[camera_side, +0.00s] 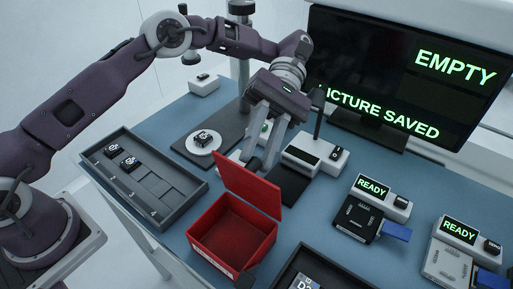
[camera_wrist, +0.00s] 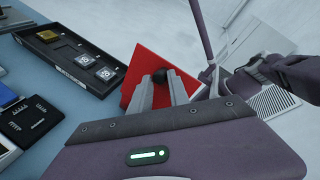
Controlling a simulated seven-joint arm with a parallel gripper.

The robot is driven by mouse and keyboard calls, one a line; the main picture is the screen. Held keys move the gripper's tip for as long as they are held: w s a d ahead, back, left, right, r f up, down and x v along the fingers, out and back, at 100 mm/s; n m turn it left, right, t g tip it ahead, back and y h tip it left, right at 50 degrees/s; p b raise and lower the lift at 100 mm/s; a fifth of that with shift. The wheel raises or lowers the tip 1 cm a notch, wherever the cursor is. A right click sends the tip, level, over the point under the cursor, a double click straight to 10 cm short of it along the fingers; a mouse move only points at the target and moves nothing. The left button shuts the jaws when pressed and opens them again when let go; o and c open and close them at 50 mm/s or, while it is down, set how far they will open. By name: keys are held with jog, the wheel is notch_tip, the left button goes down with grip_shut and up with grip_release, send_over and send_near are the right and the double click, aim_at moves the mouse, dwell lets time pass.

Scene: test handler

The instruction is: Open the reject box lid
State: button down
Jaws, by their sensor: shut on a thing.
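The red reject box (camera_side: 232,243) stands on the blue table in the side view, with its inside showing empty. Its red lid (camera_side: 248,184) stands raised, tilted up at the back edge of the box. My gripper (camera_side: 257,163) is behind the lid, its fingertips partly hidden by it. In the wrist view the lid (camera_wrist: 150,60) is just beyond my gripper (camera_wrist: 161,84). The fingers are shut on a dark round knob (camera_wrist: 159,75) on the lid's outer face.
A grey slotted tray (camera_side: 150,178) with small chips lies left of the box. Another dark tray (camera_side: 310,268) is at the front. A white round plate (camera_side: 203,142) holds a chip. READY units (camera_side: 365,208) stand right; a monitor (camera_side: 415,75) stands behind.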

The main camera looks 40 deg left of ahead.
jog(key=shift+w+d+f, duration=0.15)
jog(key=shift+f, duration=0.4)
jog(key=c, duration=1.3)
grip_release()
jog(key=shift+r, duration=0.2)
